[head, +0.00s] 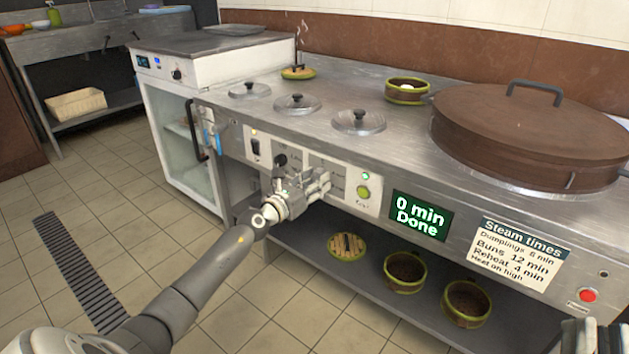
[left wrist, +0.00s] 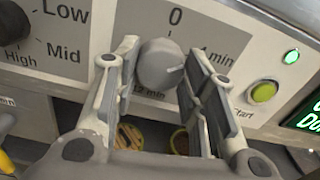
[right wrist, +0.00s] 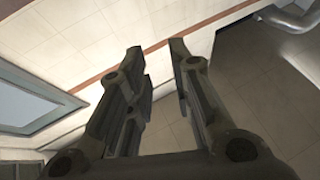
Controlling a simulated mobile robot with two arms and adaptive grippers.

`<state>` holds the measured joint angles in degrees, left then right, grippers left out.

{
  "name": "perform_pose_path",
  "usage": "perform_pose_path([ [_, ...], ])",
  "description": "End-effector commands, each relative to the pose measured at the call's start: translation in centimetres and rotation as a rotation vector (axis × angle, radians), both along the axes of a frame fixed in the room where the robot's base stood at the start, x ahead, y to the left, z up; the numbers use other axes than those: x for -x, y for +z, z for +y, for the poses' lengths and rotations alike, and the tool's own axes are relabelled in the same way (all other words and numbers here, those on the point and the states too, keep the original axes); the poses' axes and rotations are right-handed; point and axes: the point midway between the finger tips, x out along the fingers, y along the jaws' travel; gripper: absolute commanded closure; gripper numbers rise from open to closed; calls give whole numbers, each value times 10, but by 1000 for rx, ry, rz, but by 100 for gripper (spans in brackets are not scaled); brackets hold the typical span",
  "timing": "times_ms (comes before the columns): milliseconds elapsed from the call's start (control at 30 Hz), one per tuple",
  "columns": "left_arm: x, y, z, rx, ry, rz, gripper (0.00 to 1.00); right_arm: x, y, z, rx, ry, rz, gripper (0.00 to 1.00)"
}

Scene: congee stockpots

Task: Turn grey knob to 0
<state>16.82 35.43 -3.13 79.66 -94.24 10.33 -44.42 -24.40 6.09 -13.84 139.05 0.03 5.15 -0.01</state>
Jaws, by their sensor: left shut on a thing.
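The grey knob (left wrist: 160,65) sits on the timer dial in the left wrist view, with 0 printed above it, 4 min to its right and 12 min below. I cannot make out its pointer clearly. My left gripper (left wrist: 163,72) has its fingers on either side of the knob and is shut on it. In the head view my left gripper (head: 318,186) is at the control panel and hides the knob. My right gripper (right wrist: 160,50) is open and empty, away from the panel; it also shows at the head view's bottom right corner (head: 592,338).
A black Low/Mid/High knob (left wrist: 12,24) is left of the dial. A green Start button (head: 363,192) and a display (head: 418,215) reading "0 min Done" are right of it. A red button (head: 588,295) is further right. The shelf (head: 330,275) below holds baskets.

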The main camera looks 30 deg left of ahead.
Motion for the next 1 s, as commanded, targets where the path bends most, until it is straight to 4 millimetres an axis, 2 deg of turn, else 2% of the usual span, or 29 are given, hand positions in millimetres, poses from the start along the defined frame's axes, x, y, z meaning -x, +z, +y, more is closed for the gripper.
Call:
perform_pose_path([
  [233, 0, 2, 0, 197, 2, 17, 85, -17, -43, -2, 74, -16, 264, 79],
  [467, 0, 3, 0, 416, 2, 33, 85, -19, -95, -9, 146, -31, 539, 79],
  [700, 0, 3, 0, 634, 3, 50, 85, -4, -145, -21, 212, -48, 809, 79],
  [1000, 0, 2, -1, 838, 3, 66, 85, 27, -190, -35, 275, -63, 1077, 79],
])
